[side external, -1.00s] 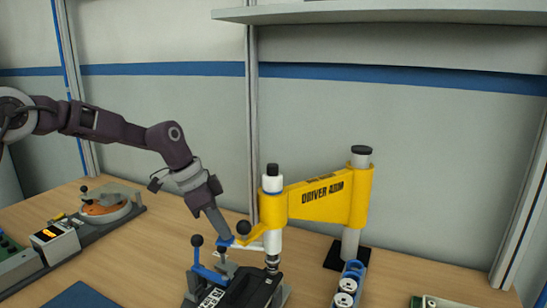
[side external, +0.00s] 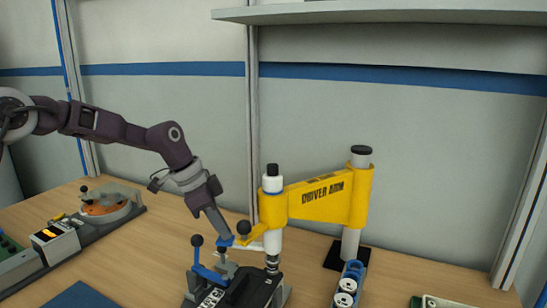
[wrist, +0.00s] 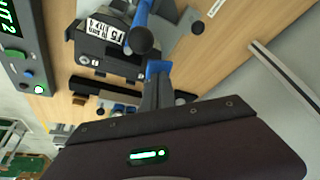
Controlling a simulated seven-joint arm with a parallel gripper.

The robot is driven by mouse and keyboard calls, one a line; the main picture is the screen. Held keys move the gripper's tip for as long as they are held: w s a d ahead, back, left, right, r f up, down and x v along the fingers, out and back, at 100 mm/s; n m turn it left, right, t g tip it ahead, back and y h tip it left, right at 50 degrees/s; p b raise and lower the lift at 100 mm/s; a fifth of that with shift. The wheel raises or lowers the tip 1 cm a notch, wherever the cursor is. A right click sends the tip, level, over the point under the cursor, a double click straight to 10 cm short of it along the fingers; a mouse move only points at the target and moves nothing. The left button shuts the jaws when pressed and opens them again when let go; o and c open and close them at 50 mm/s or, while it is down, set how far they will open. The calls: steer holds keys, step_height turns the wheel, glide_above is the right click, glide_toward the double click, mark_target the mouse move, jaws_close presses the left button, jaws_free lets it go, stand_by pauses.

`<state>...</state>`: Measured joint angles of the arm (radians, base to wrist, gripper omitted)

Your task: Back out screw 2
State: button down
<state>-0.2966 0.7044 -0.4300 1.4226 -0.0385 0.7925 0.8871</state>
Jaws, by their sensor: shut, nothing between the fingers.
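The yellow driver arm (side external: 325,198) stands on its post, with its white spindle (side external: 272,244) above a black unit (side external: 240,290) clamped in a fixture. The spindle's lower end is at the unit's top; I cannot tell whether it touches a screw. My gripper (side external: 228,241) is shut and empty, pointing down beside the driver's dark-knobbed handle (side external: 243,228). Its blue fingertips also show in the wrist view (wrist: 158,69). I cannot tell whether they touch the handle. The labelled unit shows in the wrist view (wrist: 88,52). Screw 2 cannot be made out.
A blue clamp lever (side external: 196,254) with a black knob stands left of the unit. A blue rack (side external: 349,283) with white round pieces is at the right. A turntable fixture (side external: 105,203) and a lit display box (side external: 55,240) are at the left.

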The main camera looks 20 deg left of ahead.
stand_by(0.8)
step_height(320, 180, up, 9)
steer(key=shift+r, duration=0.2)
stand_by(0.7)
